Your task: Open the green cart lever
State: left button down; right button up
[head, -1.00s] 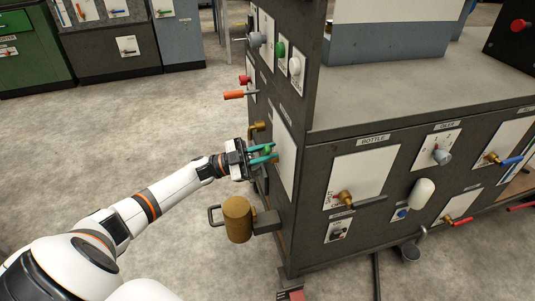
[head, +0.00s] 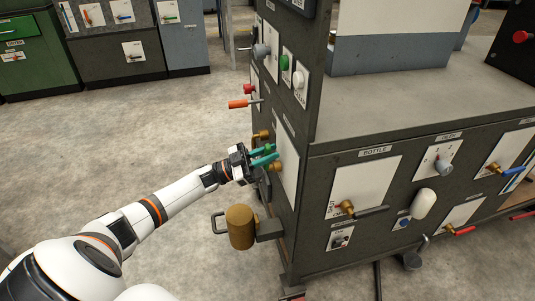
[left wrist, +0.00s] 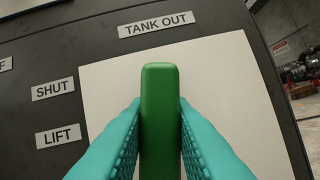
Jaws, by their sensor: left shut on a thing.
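The green lever (left wrist: 160,115) stands upright in the left wrist view, in front of a white plate under a "TANK OUT" label. My left gripper (left wrist: 160,135) has its teal fingers pressed on both sides of it. In the head view, my left gripper (head: 266,156) is at the cabinet's left face, shut on the green lever (head: 267,148), which is mostly hidden by the fingers. The lever's pivot is hidden. My right gripper is not in view.
A brass cylinder (head: 240,228) with a handle sticks out below my left gripper. An orange-handled lever (head: 238,104) and a red knob (head: 250,89) stick out above it. The dark cabinet (head: 297,228) fills the right. Open floor (head: 130,130) lies to the left.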

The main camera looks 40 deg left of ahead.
pick_arm(q)
jog(key=shift+f, duration=0.1)
jog(key=c, duration=1.3)
grip_release()
jog(key=b+v, duration=0.1)
jog(key=v, duration=1.1)
jog(key=shift+a, duration=0.1)
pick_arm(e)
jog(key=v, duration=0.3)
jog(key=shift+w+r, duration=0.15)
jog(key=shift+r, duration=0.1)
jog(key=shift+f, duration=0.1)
